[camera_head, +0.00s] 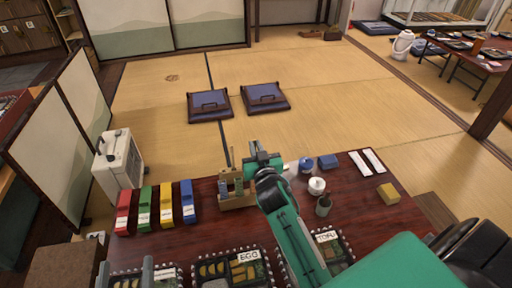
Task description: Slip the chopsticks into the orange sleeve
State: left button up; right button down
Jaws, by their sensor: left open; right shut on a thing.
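The orange sleeve (166,204) lies on the dark red table, between a green sleeve (145,206) and a blue sleeve (188,202). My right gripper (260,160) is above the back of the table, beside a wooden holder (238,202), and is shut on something. Thin tan sticks (230,157), apparently the chopsticks, stand upright just left of it; its own arm hides the contact. My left gripper (125,272) is open at the bottom left edge, well in front of the sleeves, with its two grey fingers apart.
A red sleeve (123,212) lies at the row's left end. Bento trays, one marked EGO (249,256), line the front. A white pot (317,186), a dark cup (323,206) and a yellow block (389,193) stand right. A white appliance (119,160) stands behind the table's left end.

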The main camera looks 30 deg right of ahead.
pick_arm(q)
jog(key=shift+f, duration=0.15)
pick_arm(e)
jog(key=shift+f, duration=0.2)
pick_arm(q)
jog(key=shift+f+b, duration=0.55)
jog(key=shift+b, duration=0.15)
pick_arm(e)
jog(key=shift+f, duration=0.85)
pick_arm(q)
jog(key=shift+f, duration=0.1)
pick_arm(e)
jog(key=shift+f, duration=0.1)
pick_arm(q)
jog(key=shift+f+b, duration=0.55)
jog(key=shift+b, duration=0.1)
pick_arm(e)
jog(key=shift+f, duration=0.9)
jog(key=c, duration=0.9)
grip_release()
jog(key=shift+c, duration=0.2)
